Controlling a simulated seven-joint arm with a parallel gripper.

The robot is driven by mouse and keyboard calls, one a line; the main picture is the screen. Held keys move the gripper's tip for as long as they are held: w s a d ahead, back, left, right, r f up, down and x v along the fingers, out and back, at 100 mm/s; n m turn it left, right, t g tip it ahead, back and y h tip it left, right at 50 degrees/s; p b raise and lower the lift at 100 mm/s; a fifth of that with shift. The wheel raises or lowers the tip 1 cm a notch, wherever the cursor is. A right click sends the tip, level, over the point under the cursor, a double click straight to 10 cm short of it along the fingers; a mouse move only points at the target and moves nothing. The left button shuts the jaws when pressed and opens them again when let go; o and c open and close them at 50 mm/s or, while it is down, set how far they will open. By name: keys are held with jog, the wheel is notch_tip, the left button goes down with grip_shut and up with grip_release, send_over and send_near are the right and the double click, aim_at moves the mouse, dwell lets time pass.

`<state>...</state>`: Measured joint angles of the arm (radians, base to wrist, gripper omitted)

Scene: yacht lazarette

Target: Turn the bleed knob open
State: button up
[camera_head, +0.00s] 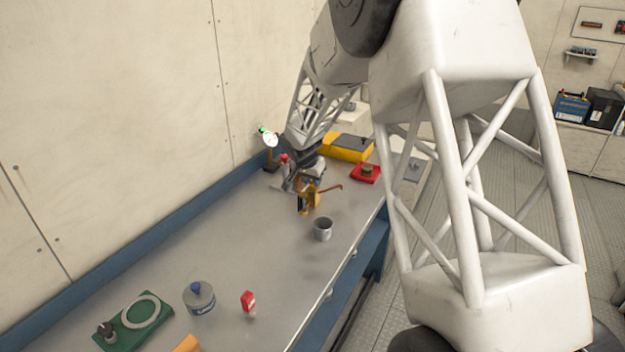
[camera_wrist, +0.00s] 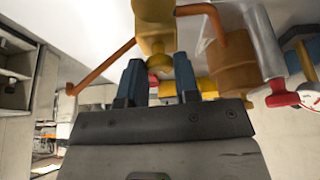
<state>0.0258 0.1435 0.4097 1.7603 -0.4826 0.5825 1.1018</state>
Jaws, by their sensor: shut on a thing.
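In the head view my gripper (camera_head: 308,172) is at the far part of the bench, against a brass-coloured fitting (camera_head: 306,200) with a copper pipe (camera_head: 331,188). In the wrist view the two blue fingers of my gripper (camera_wrist: 159,82) stand apart with a small red and yellow part between them, which seems to be the bleed knob (camera_wrist: 160,64). The gripper is shut on it. A yellow body (camera_wrist: 154,28) is just beyond the fingertips, and an orange cylinder (camera_wrist: 229,62) is to the right. The knob's turn angle cannot be told.
A pressure gauge (camera_head: 271,140) stands by the wall beside my gripper. A grey cup (camera_head: 323,229), a red block (camera_head: 365,173) and a yellow case (camera_head: 348,147) are nearby.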

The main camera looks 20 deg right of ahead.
jog(key=shift+m+g+h, duration=0.3)
jog(key=shift+m, duration=0.8)
jog(key=o, duration=0.9)
jog(key=shift+r, duration=0.1)
jog(key=shift+v, duration=3.85)
